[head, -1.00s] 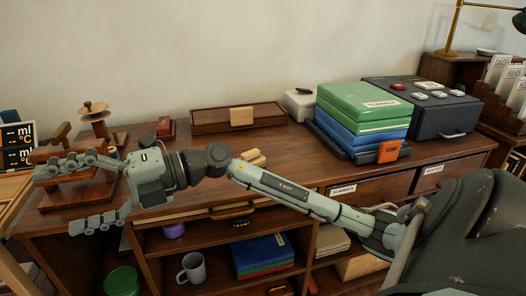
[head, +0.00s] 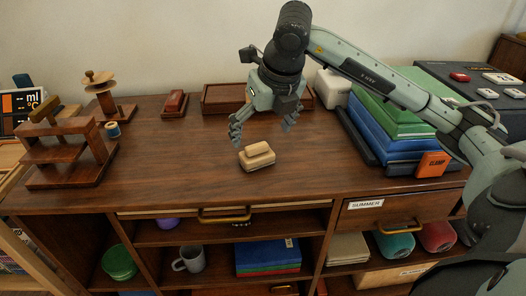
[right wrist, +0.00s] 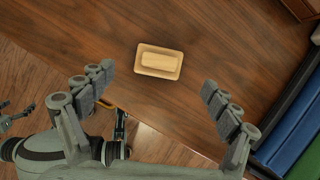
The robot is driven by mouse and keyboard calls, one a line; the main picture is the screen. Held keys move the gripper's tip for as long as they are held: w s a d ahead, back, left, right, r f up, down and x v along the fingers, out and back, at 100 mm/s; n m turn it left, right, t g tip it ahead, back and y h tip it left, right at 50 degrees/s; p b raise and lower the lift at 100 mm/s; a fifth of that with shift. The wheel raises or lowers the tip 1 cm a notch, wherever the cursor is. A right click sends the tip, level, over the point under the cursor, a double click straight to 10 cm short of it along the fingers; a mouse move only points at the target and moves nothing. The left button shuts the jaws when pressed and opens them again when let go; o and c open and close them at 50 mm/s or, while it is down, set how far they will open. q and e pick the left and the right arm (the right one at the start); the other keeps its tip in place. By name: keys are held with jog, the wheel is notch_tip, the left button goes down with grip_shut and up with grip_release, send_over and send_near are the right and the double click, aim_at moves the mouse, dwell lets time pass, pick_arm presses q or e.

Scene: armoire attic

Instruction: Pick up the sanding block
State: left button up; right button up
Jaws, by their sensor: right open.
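The sanding block (head: 257,157), a light wooden block with a smaller rounded piece on top, lies on the dark wooden top near its front edge. In the right wrist view the sanding block (right wrist: 159,61) is beyond the fingertips, about midway between them. My right gripper (head: 262,131) is open and empty, pointing down just above and behind the block, apart from it. Its spread fingers (right wrist: 145,88) show at both sides of the right wrist view. My left gripper is not in the head view; grey jointed parts of mine at the wrist view's left edge are unclear.
Green and blue boxes (head: 400,112) with an orange tag stand to the right. A long wooden tray (head: 226,98) and a small red-brown block (head: 174,104) are behind. A wooden stand (head: 64,150) is at the left. The top around the block is clear.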

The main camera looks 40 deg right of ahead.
aim_at(258, 146)
jog(key=x, duration=0.4)
jog(key=shift+f, duration=0.2)
jog(key=x, duration=0.2)
jog(key=shift+w+f+p, duration=0.15)
jog(key=shift+f+p, duration=0.15)
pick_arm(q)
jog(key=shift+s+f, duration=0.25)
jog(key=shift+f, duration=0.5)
pick_arm(e)
jog(key=shift+c, duration=0.6)
jog(key=c, duration=1.2)
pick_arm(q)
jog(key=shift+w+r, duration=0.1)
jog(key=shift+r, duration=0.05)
pick_arm(e)
jog(key=shift+o, duration=0.2)
